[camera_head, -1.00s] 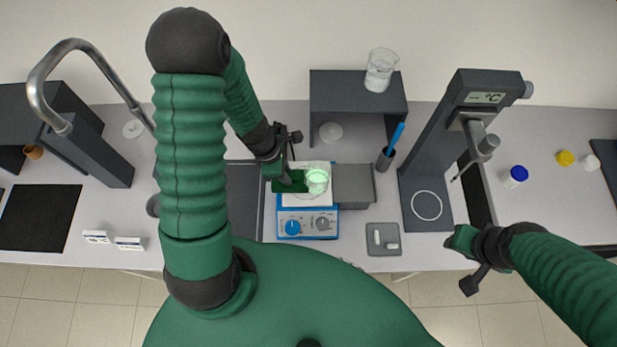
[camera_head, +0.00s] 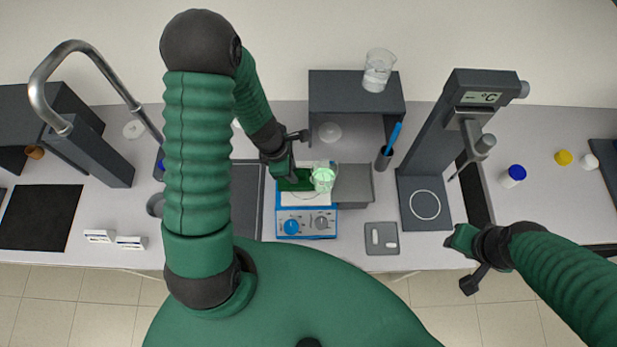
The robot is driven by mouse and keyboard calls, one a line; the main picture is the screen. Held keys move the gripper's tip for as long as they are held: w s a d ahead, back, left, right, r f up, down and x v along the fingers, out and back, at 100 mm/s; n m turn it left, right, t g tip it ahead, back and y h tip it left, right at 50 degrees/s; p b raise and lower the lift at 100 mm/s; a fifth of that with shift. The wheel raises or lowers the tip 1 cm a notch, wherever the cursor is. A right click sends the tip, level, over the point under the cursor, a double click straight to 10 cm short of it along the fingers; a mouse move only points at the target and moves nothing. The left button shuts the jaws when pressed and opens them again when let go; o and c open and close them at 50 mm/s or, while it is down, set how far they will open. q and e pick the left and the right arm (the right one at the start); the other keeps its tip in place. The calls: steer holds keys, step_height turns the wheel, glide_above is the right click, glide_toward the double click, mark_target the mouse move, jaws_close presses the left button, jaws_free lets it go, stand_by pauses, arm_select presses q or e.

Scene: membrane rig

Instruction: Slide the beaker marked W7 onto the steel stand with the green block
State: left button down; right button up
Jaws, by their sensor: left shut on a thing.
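A beaker (camera_head: 323,180) with pale green contents stands on the white top of a blue hotplate (camera_head: 307,222), near its right edge. I cannot read a mark on it. The grey steel stand (camera_head: 356,182) is right beside the hotplate, to the right of the beaker, and its top is bare. My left gripper (camera_head: 292,172) is shut on the dark green block (camera_head: 296,184), just left of the beaker. The block is against the beaker or very close to it; I cannot tell which. My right gripper (camera_head: 476,262) is off to the right, over the front edge of the bench; its jaws are unclear.
A dark shelf (camera_head: 345,90) with a clear beaker (camera_head: 378,70) on top stands behind. A holder with a blue pen-like item (camera_head: 391,140) is behind the stand's right. A device with a display (camera_head: 435,150) is further right. A small grey tray (camera_head: 382,240) lies in front.

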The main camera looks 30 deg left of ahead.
mark_target(305, 172)
arm_select(q)
steer(key=shift+w+d, duration=0.35)
steer(key=shift+d, duration=0.15)
steer(key=shift+w+f, duration=0.1)
steer(key=shift+w, duration=0.05)
arm_select(e)
steer(key=shift+d+r, duration=0.2)
steer(key=shift+d, duration=0.05)
arm_select(q)
steer(key=shift+a, duration=0.15)
arm_select(e)
steer(key=shift+a, duration=0.25)
arm_select(q)
steer(key=shift+w+d+p, duration=0.2)
steer(key=shift+d+p, duration=0.05)
steer(key=shift+d, duration=0.3)
steer(key=shift+w+d+p, duration=0.2)
steer(key=shift+d, duration=0.3)
steer(key=shift+w+d, duration=0.15)
steer(key=shift+d, duration=0.05)
arm_select(e)
steer(key=shift+d+r, duration=0.15)
steer(key=shift+r, duration=0.2)
arm_select(q)
steer(key=shift+w+d, duration=0.1)
steer(key=shift+d, duration=0.15)
arm_select(e)
steer(key=shift+r, duration=0.15)
